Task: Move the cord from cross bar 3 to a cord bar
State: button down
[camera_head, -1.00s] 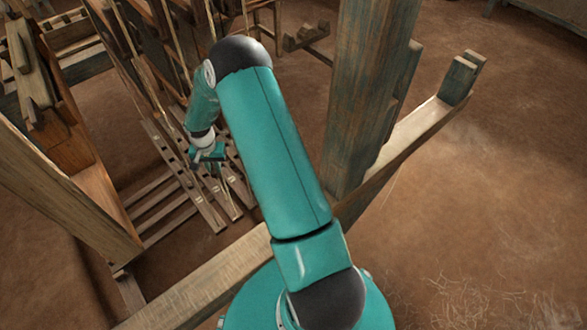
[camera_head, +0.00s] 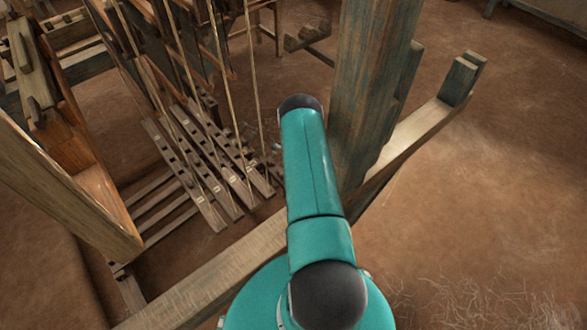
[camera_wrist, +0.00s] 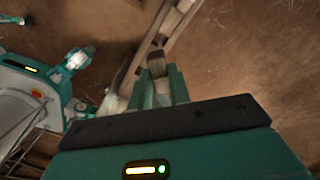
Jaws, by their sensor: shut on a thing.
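Several thin pale cords (camera_head: 179,52) hang down to the dark slotted wooden bars (camera_head: 212,181) near the floor, left of centre in the head view. I cannot read the bars' numbers, nor pick out a separate cord bar. My gripper is mostly hidden behind my arm in the head view, right of the bars. In the wrist view my gripper (camera_wrist: 160,84) shows its two teal fingers close together, shut on the cord. The cord itself is too thin and dark there to trace. A small brown block shape shows at the fingertips, and I cannot tell whether it lies behind them.
A thick upright post (camera_head: 366,95) stands just right of my arm. A long wooden beam (camera_head: 215,272) runs across in front of the bars. A loom side frame (camera_head: 62,185) stands on the left. The earth floor (camera_head: 480,190) is open on the right.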

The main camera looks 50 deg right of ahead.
notch_tip(320, 180, down, 11)
dwell(1.4)
dwell(0.4)
jog(key=c, duration=1.2)
grip_release()
jog(key=shift+c, duration=0.2)
notch_tip(320, 180, up, 14)
jog(key=shift+f, duration=0.15)
